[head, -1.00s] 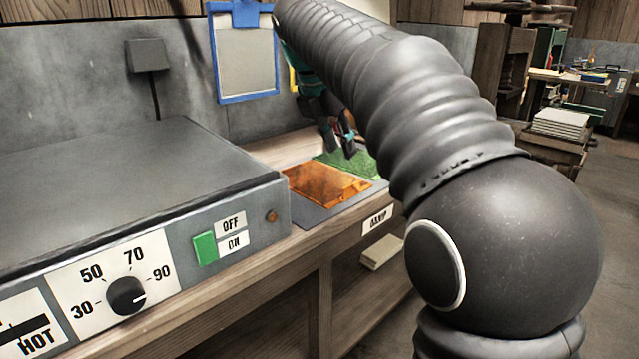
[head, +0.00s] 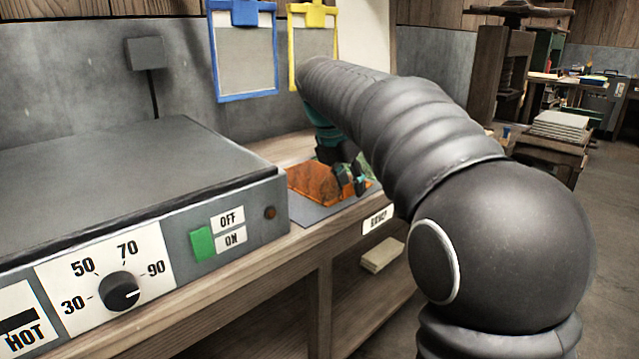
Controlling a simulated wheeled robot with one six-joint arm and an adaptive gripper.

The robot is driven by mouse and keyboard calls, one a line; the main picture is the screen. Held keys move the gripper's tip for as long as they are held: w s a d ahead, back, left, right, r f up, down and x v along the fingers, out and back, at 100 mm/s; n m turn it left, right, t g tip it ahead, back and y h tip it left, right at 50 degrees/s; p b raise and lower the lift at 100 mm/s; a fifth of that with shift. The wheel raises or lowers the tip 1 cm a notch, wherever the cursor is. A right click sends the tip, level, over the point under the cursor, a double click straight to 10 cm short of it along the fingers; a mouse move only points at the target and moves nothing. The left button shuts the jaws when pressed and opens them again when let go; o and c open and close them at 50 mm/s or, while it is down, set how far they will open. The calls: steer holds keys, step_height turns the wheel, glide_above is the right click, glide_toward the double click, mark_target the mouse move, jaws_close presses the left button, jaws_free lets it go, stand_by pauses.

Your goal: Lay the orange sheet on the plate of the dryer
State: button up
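The orange sheet (head: 312,184) lies on a grey mat on the bench, right of the dryer. A green sheet lies by it, mostly hidden behind my gripper. My gripper (head: 352,184) points down at the right part of the orange sheet. Its two dark fingertips look apart, with a gap between them; whether they touch the sheet I cannot tell. The dryer (head: 240,240) stands at the left, its flat grey plate (head: 110,190) bare where it shows.
A blue frame (head: 246,95) and a yellow frame (head: 293,60) hang on the wall behind the bench. The dryer's front has a dial (head: 119,291) and a green switch (head: 202,244). A pale block (head: 382,255) lies on the lower shelf.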

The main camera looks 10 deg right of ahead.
jaws_close()
stand_by(0.3)
steer(key=shift+r, duration=0.4)
steer(key=r, duration=0.2)
steer(key=r+p, duration=0.1)
steer(key=shift+s+d+r, duration=0.1)
steer(key=shift+d+r, duration=0.15)
steer(key=shift+r, duration=0.15)
steer(key=s+d+r, duration=0.6)
steer(key=d, duration=0.2)
steer(key=shift+s+d+r+p, duration=0.15)
steer(key=shift+s+d+p, duration=0.15)
steer(key=shift+s+d, duration=0.1)
